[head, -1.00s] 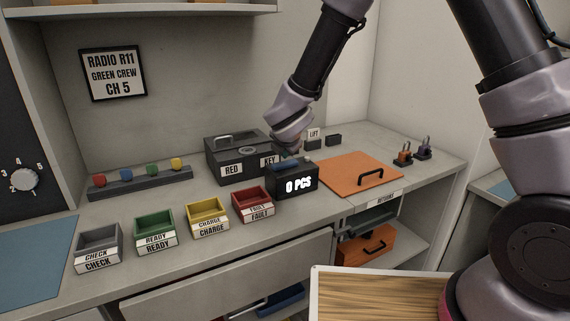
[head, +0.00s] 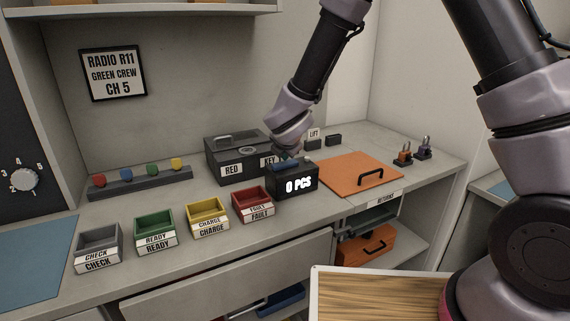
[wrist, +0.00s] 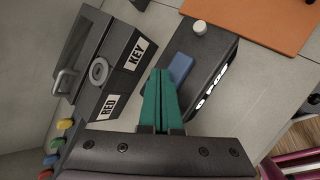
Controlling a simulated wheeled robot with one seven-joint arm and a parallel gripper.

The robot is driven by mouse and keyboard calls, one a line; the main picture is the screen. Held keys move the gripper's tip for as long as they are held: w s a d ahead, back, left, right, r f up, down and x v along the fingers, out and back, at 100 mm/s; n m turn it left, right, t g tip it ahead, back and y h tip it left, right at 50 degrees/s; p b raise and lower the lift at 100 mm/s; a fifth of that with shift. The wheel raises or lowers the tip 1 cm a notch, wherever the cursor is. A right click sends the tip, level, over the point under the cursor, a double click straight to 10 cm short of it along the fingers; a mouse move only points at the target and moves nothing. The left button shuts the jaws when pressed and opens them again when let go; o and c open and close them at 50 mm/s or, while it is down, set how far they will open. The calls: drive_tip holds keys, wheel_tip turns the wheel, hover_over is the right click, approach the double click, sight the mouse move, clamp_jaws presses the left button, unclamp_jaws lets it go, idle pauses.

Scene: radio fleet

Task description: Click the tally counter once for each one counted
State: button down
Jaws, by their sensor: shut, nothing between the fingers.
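The tally counter (head: 292,182) is a black box on the counter, and its display reads "0 PCS". In the wrist view its top (wrist: 207,62) shows a blue button (wrist: 181,68) and a small white knob (wrist: 199,27). My gripper (wrist: 159,78) has green fingers, shut and empty. The fingertips are over the counter's top, beside the blue button in the wrist view. I cannot tell whether they touch it. In the head view my wrist hides most of the fingers.
A black RED KEY box (head: 232,161) stands just behind the counter. A red FAULT bin (head: 252,204) is to its left, with yellow, green and grey bins further left. An orange panel with a handle (head: 350,174) lies to the right. A sign (head: 112,73) reads "RADIO R11 GREEN CREW CH 5".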

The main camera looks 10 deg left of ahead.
sight(284, 165)
drive_tip(key=shift+f, duration=0.55)
idle(0.7)
drive_tip(key=shift+r, duration=0.95)
drive_tip(key=shift+r, duration=2.5)
